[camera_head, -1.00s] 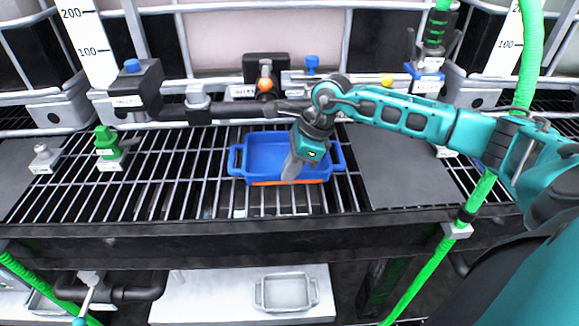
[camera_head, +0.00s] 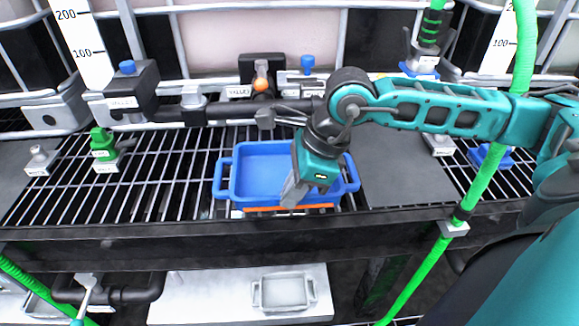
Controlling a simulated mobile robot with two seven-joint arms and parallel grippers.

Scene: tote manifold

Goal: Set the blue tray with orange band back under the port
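The blue tray (camera_head: 263,165) is in the middle of the head view and looks empty. Its orange band (camera_head: 290,208) shows along the near side. My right gripper (camera_head: 292,192) comes from the right and points down onto the tray's near wall, right of its middle. Its fingers are closed over that wall, and the tray appears held above the black grating (camera_head: 150,180). A black port with an orange knob (camera_head: 261,83) is behind the tray on the dark manifold pipe (camera_head: 228,109). My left gripper is not in view.
A green valve (camera_head: 103,146) stands on the grating at left. A dark flat plate (camera_head: 405,180) lies right of the tray. Green hoses (camera_head: 480,190) run down at right. A grey tray (camera_head: 284,292) lies on the white shelf (camera_head: 215,298) below.

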